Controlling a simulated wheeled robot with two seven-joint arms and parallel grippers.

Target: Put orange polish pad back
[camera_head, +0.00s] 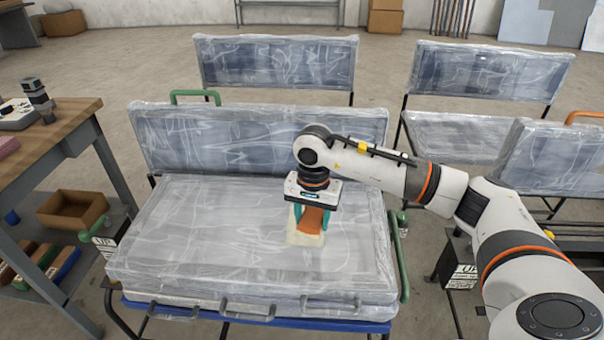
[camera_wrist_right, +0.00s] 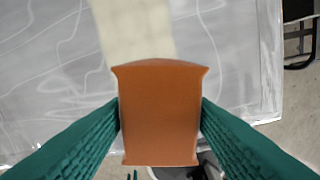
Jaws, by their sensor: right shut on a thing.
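The orange polish pad (camera_head: 312,217) is between the teal fingers of my right gripper (camera_head: 312,222), which is shut on it. In the right wrist view the pad (camera_wrist_right: 160,110) shows as an orange block with a flared top edge, a teal finger pressed on each side. It is over a pale cream patch (camera_head: 304,237) on the plastic-wrapped grey seat panel (camera_head: 180,240); the patch also shows in the wrist view (camera_wrist_right: 132,30). I cannot tell whether the pad touches the surface. My left gripper is not in view.
A wooden-topped workbench (camera_head: 70,128) stands at the left, with a cardboard box (camera_head: 72,210) and several coloured blocks on its lower shelf. More wrapped panels (camera_head: 275,62) stand behind and at the right. The left of the seat panel is clear.

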